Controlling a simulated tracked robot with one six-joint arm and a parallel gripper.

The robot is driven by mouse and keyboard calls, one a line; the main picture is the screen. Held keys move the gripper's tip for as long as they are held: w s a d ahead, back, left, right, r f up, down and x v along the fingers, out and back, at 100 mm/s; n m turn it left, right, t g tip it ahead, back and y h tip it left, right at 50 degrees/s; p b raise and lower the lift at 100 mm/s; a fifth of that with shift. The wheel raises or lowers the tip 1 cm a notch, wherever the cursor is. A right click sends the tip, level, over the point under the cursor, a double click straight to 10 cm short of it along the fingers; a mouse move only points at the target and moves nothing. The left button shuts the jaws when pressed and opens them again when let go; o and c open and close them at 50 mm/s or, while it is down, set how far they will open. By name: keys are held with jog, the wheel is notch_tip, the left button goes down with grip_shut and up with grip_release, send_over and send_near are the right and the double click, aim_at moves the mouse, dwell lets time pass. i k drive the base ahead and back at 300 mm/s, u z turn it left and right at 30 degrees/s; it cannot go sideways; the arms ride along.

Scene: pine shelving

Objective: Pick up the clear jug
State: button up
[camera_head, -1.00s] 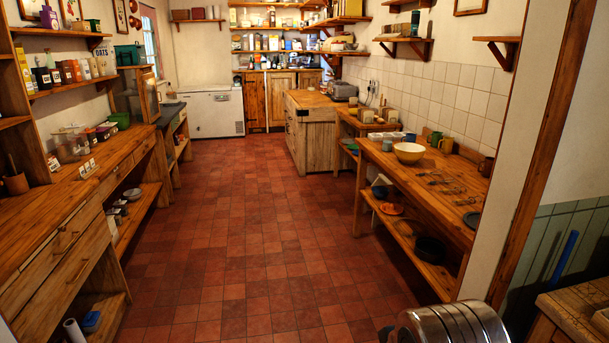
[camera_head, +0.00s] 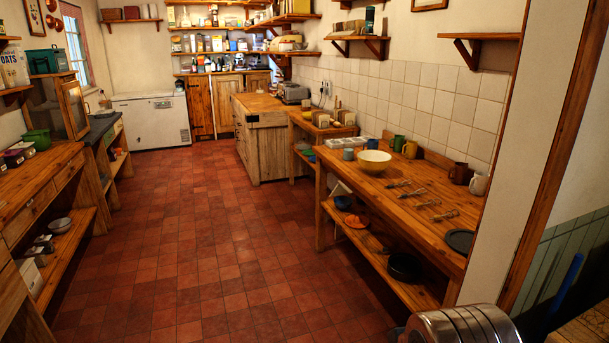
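I cannot make out a clear jug in the present view. Most of the left counter (camera_head: 40,180), where a clear vessel stood in the earlier view, lies outside the left edge. A dark green bowl (camera_head: 37,139) shows on the part of that counter still in view. On the right table (camera_head: 345,190) are a cream bowl (camera_head: 374,161), several mugs, a pale jug-like vessel (camera_head: 479,184) and several small items that are too small to tell. My gripper is not in view.
The tiled floor (camera_head: 170,250) is open down the middle. The right table's lower shelf holds a black pan (camera_head: 404,266) and an orange dish (camera_head: 355,221). A butcher's block (camera_head: 265,150) and a white freezer (camera_head: 152,120) stand farther back. A wooden post (camera_head: 560,150) is near on the right.

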aim_at(348, 147)
jog(key=z, duration=0.25)
jog(key=i, duration=1)
jog(key=z, duration=0.25)
